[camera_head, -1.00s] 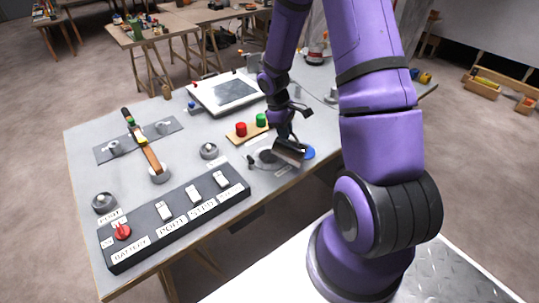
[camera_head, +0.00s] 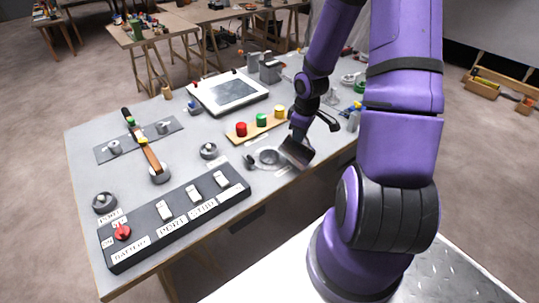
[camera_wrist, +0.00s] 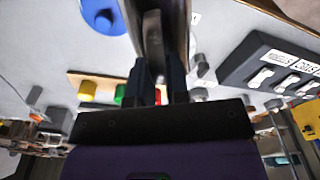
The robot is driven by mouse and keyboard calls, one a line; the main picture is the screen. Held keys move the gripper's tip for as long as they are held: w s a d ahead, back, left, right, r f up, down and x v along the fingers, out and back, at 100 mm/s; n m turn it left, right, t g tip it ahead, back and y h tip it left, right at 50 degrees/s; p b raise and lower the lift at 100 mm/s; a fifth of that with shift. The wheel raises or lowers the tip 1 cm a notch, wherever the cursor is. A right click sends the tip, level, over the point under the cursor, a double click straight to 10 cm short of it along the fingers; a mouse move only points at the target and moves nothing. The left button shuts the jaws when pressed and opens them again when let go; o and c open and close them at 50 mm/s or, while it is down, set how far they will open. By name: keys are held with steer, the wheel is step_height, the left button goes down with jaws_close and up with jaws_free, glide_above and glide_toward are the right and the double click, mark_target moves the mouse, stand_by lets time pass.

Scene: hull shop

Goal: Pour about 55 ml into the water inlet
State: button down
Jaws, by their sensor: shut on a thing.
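My gripper (camera_head: 297,135) is shut on a dark metal cup (camera_head: 299,152) above the near right part of the bench. The cup looks tilted in the head view; its contents do not show. In the wrist view the cup (camera_wrist: 152,30) stands between the fingers, cut by the top edge. A round grey fitting with a pale ring (camera_head: 268,157) lies just left of the cup, and may be the water inlet; I read no label on it. A blue disc (camera_wrist: 103,14) shows beside the cup in the wrist view.
A board with red, green and yellow buttons (camera_head: 250,131) lies behind the fitting. A black switch panel (camera_head: 180,222) runs along the front edge. A lever (camera_head: 147,152), a framed screen (camera_head: 228,92) and knobs stand on the left and back.

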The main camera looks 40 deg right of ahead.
mark_target(308, 140)
steer(key=shift+s+d+r+t+y, duration=0.1)
steer(key=shift+s+d+t+y, duration=0.25)
steer(key=shift+s+t, duration=0.3)
steer(key=shift+s+d+t+y, duration=0.2)
steer(key=shift+s+t+y, duration=0.25)
steer(key=shift+t, duration=0.4)
steer(key=shift+s+d+t+y, duration=0.3)
steer(key=shift+s+t+y, duration=0.25)
steer(key=shift+t, duration=0.25)
steer(key=shift+s+d+f+t+y, duration=0.25)
steer(key=shift+s+d+f+t, duration=0.1)
steer(key=shift+s+t, duration=0.2)
steer(key=shift+s+d+f+t+y, duration=0.25)
steer(key=shift+s+f+t, duration=0.2)
steer(key=shift+s, duration=0.2)
steer(key=shift+s+d+f+t+y, duration=0.3)
steer(key=shift+s+t, duration=0.2)
steer(key=shift+s, duration=0.1)
steer(key=shift+s+d+f+t+y, duration=0.25)
steer(key=shift+s+f+t, duration=0.15)
steer(key=shift+f+t, duration=0.1)
steer(key=shift+s+d+f+t+y, duration=0.2)
steer(key=shift+s+f+t, duration=0.2)
steer(key=shift+f+t, duration=0.1)
steer(key=shift+s+d+f+t, duration=0.2)
steer(key=shift+s+f+t, duration=0.05)
steer(key=shift+f+t, duration=0.15)
steer(key=shift+s+f+y+p, duration=0.15)
steer(key=shift+y+p, duration=0.15)
